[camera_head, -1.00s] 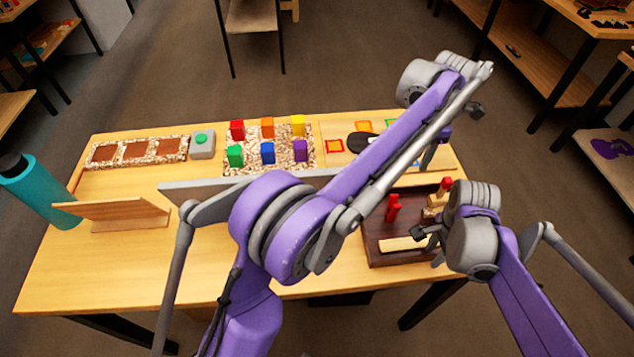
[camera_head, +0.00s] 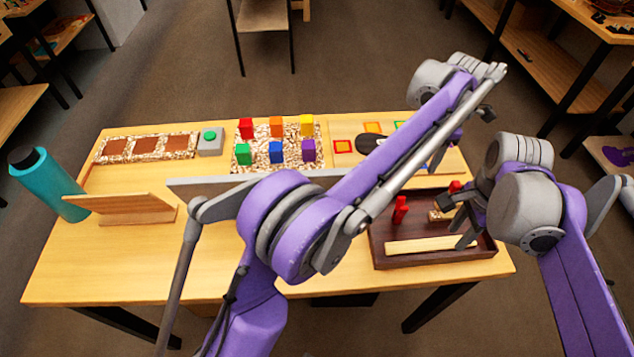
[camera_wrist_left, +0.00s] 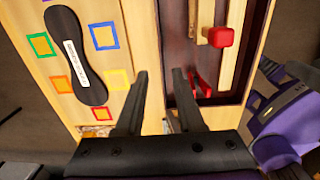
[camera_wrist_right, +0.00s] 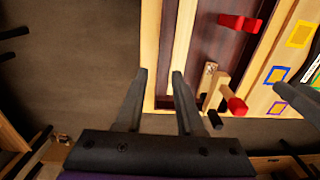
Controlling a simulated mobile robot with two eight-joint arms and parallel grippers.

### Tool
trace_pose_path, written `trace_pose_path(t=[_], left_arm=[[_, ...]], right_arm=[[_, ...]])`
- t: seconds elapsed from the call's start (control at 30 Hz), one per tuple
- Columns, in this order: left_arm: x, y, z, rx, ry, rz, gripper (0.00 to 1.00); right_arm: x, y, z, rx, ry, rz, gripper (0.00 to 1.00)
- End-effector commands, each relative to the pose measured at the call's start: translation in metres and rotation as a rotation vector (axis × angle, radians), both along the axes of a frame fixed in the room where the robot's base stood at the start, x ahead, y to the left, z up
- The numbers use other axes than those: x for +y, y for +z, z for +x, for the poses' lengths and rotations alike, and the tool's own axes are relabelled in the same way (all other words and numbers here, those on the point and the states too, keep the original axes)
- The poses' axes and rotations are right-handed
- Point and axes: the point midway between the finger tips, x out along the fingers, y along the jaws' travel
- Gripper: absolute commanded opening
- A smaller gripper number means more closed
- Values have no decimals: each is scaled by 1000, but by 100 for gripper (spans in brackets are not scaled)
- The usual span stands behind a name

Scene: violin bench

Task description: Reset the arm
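My left arm reaches from the lower left across the bench in the head view. Its gripper (camera_head: 434,163) is partly hidden by the arm, above the right side of the bench. In the left wrist view its fingers (camera_wrist_left: 161,76) are apart with nothing between them. My right gripper (camera_head: 462,222) is over the right part of the dark tray (camera_head: 385,230). In the right wrist view its fingers (camera_wrist_right: 157,76) are apart and empty, over the tray's edge and the floor beside it.
The tray holds a red piece (camera_head: 400,210), a pale wood strip (camera_head: 430,246) and a wooden block with a red knob. Coloured blocks (camera_head: 276,152), a green-button box (camera_head: 210,143), a wooden stand (camera_head: 125,208) and a teal bottle (camera_head: 50,185) are farther left. The front left bench is clear.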

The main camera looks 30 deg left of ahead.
Motion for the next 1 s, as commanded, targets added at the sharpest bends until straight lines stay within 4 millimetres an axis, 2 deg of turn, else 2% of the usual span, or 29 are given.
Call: trace_pose_path(t=[0.43,0.57,0.67,0.8,1.0], left_arm=[[1,1,-1,-1,-7,0,37],[10,6,-13,-23,-107,0,37],[24,13,-34,-59,-287,6,37],[49,16,-80,-130,-625,39,37],[78,3,-151,-214,-1102,133,37]], right_arm=[[-1,-1,-1,-1,3,1,37],[-9,-2,-8,-22,45,5,37],[-23,-6,-20,-58,121,7,37],[-46,-15,-45,-128,268,1,37],[-74,-33,-80,-227,472,-36,37]])
